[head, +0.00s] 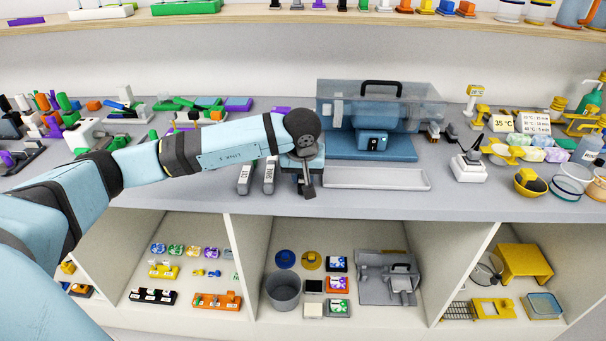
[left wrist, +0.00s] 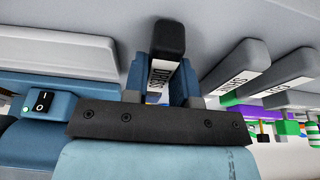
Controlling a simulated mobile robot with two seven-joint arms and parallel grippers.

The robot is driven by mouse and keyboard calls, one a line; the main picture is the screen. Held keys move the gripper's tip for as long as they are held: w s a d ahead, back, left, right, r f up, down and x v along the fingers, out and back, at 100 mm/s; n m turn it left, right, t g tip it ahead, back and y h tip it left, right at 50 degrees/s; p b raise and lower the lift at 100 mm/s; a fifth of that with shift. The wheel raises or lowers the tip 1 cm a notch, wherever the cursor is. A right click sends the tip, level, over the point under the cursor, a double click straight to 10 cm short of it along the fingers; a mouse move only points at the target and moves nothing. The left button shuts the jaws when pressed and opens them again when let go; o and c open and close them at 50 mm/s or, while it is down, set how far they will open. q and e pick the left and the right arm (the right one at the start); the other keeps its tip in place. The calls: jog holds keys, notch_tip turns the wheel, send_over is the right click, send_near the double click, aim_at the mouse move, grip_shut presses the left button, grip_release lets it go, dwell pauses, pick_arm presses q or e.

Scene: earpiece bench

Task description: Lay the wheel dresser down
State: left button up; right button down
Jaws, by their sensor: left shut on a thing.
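The wheel dresser (left wrist: 166,45) is a dark bar with a white label reading DRESS. In the left wrist view it stands between the blue fingers of my left gripper (left wrist: 161,88), which is shut on it. In the head view my left gripper (head: 303,165) is over the front of the bench, and the dark dresser (head: 308,187) points down and forward from it near the front edge. My wrist hides part of it. I cannot tell whether it touches the bench. My right gripper is out of view.
Two similar grey bars (head: 244,178) (head: 269,174) lie just left of the gripper. A blue polishing machine (head: 372,141) with a clear hood stands behind it, to the right. A shallow white tray (head: 376,186) lies right of the gripper. Small parts crowd the bench at left and far right.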

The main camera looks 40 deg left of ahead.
pick_arm(q)
jog(key=shift+f, duration=0.3)
jog(key=o, duration=1)
jog(key=shift+r, duration=0.1)
jog(key=v, duration=1.3)
jog(key=shift+s+d+r, duration=0.1)
jog(key=shift+s+r, duration=0.05)
jog(key=shift+r, duration=0.15)
